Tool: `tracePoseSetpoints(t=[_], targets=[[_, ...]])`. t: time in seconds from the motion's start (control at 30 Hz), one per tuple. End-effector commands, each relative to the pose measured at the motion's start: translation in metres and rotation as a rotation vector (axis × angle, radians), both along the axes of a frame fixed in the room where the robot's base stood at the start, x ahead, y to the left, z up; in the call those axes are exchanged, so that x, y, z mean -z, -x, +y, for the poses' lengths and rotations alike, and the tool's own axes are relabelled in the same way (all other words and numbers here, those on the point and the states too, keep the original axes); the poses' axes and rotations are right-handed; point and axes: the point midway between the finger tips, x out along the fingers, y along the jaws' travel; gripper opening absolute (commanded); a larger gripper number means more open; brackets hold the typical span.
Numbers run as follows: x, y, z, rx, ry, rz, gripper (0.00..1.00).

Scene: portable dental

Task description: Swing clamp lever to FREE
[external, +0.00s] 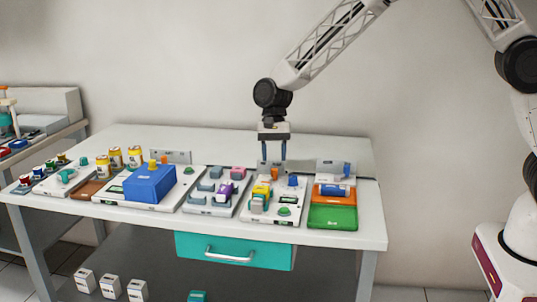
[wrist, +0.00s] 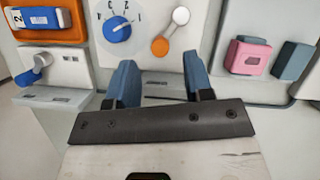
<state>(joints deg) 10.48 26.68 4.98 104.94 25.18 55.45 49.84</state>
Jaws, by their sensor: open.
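My gripper (external: 273,152) is open and empty, pointing down above the back part of the white dial panel. Its two blue fingers also show in the wrist view (wrist: 160,82), apart, with nothing between them. Just beyond them there, a small lever with an orange round end (wrist: 160,46) and a pale knob slants up and right beside the blue dial (wrist: 117,30). A second lever, blue with a pale knob (wrist: 29,77), is on a white plate at the left. No label reading FREE is legible, so I cannot tell which is the clamp lever.
Pink block (wrist: 250,56) and blue-grey block (wrist: 293,60) stand at right in the wrist view. The external view shows a green tray (external: 333,216), a blue box (external: 150,184), several yellow-banded jars and a teal drawer (external: 236,250). The table's right rear is bare.

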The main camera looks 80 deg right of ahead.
Motion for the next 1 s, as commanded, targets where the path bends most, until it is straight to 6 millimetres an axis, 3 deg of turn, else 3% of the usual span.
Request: tracePoseSetpoints(t=[0.4, 0.8, 1.0], targets=[[0.040, 0.004, 0.016, 0.001, -0.001, 0.002, 0.47], [0.044, 0.004, 0.017, 0.001, 0.000, 0.000, 0.47], [0.044, 0.004, 0.017, 0.001, -0.001, 0.001, 0.17]])
